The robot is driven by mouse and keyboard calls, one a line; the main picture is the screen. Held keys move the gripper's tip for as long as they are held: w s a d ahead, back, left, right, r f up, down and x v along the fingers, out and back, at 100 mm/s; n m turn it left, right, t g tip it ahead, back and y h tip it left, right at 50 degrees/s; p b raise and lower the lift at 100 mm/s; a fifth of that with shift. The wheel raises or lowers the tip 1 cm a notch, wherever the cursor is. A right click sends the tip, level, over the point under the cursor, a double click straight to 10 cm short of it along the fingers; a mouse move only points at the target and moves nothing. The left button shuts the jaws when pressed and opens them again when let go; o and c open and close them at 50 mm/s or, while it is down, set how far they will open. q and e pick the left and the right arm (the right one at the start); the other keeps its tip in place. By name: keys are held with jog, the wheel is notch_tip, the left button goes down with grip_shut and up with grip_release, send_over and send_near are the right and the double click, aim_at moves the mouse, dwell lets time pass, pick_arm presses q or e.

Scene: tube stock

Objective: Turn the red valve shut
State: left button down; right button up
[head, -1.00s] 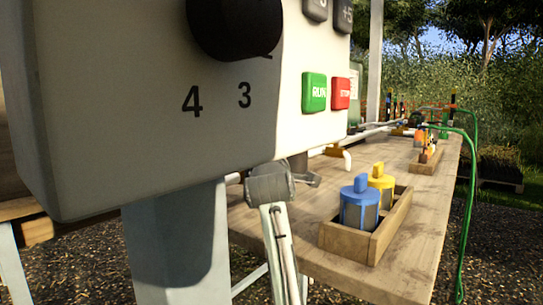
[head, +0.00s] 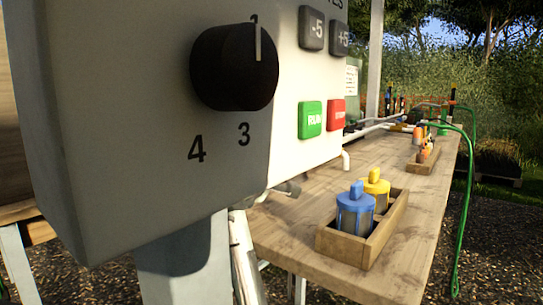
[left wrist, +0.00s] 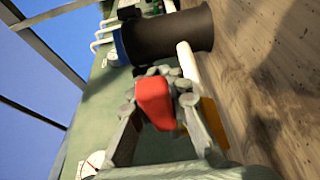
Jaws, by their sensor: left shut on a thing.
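The red valve handle (left wrist: 154,101) shows in the left wrist view as a red block in the middle. My left gripper (left wrist: 157,95) has its two grey fingers on either side of it and is shut on it. The valve's body behind the handle is mostly hidden. In the head view neither the red valve nor the left gripper's fingers can be made out; a large control box fills the left. My right gripper is in neither view.
The control box (head: 110,120) has a black knob (head: 235,67), a green RUN button (head: 310,120) and a red STOP button (head: 336,115). A wooden bench (head: 405,215) carries a crate (head: 340,248) with blue and yellow canisters. A black cylinder (left wrist: 165,38) and white pipe (left wrist: 188,65) lie close beyond the handle.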

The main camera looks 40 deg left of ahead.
pick_arm(q)
jog(key=shift+f, duration=0.1)
jog(key=c, duration=1.4)
grip_release()
